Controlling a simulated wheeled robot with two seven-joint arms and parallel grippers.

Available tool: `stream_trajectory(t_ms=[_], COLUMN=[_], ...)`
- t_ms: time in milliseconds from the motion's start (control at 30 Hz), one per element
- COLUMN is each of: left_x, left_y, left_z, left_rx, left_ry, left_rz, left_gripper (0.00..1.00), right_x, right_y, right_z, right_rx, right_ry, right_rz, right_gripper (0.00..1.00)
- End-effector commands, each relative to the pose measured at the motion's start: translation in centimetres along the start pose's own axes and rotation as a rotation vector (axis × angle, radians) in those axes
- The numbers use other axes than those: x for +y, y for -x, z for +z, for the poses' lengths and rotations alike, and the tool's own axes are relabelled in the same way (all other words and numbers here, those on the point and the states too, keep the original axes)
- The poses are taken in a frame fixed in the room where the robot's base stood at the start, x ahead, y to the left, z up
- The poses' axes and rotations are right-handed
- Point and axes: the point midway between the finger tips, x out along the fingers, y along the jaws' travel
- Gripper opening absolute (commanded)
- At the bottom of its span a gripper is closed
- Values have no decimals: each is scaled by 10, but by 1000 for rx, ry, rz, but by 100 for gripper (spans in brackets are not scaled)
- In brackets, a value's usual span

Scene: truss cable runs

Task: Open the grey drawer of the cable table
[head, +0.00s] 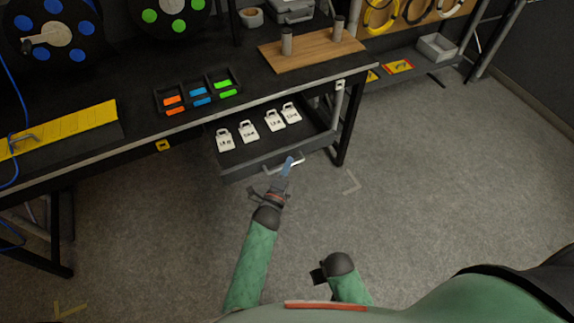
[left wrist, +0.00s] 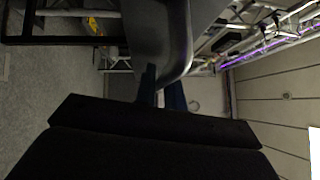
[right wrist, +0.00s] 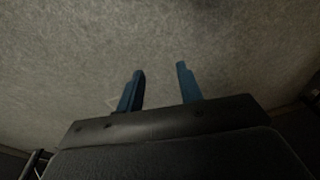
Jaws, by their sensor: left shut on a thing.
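The grey drawer (head: 244,163) of the cable table (head: 140,133) stands pulled out in the head view, with several white labelled tags lying inside it. Its bar handle (head: 274,171) is on the front face. My left gripper (head: 287,168) is at the handle, its blue fingers closed on it. In the left wrist view the fingers (left wrist: 162,92) reach up to the curved grey handle (left wrist: 180,45); their tips are partly hidden. My right gripper (right wrist: 160,85) is open and empty above the floor; in the head view only its dark wrist shows well.
On the tabletop are a black tray of coloured pieces (head: 198,92), a wooden board with two metal cylinders (head: 310,52), a yellow cable ramp (head: 62,128) and cable reels. A table leg (head: 347,125) stands right of the drawer. The floor (head: 430,200) in front is clear.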

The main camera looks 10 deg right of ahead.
Motion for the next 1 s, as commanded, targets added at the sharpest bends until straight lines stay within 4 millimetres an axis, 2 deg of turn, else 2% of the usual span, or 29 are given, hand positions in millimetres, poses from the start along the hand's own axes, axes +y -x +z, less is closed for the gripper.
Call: stream_trajectory(t_ms=[33,100,133,433,567,700,1000], left_x=[2,1,1,1,2,3,3], left_y=[1,0,0,1,10,27,65], left_z=[0,0,0,0,0,0,0], left_rx=[-1,-1,0,0,0,0,-1], left_ry=[0,0,0,0,-1,-1,0], left_rz=[2,2,2,1,1,2,1], left_gripper=[17,30,32,32,32,32,32], right_x=[0,0,0,0,0,-3,-8], right_y=[0,0,0,-1,-1,32,80], right_z=[0,0,0,0,0,-11,-16], right_rx=[0,0,0,0,-6,10,11], right_ry=[0,0,0,0,1,0,0], right_rz=[0,0,0,0,0,-4,-11], right_gripper=[36,36,36,36,36,36,36])
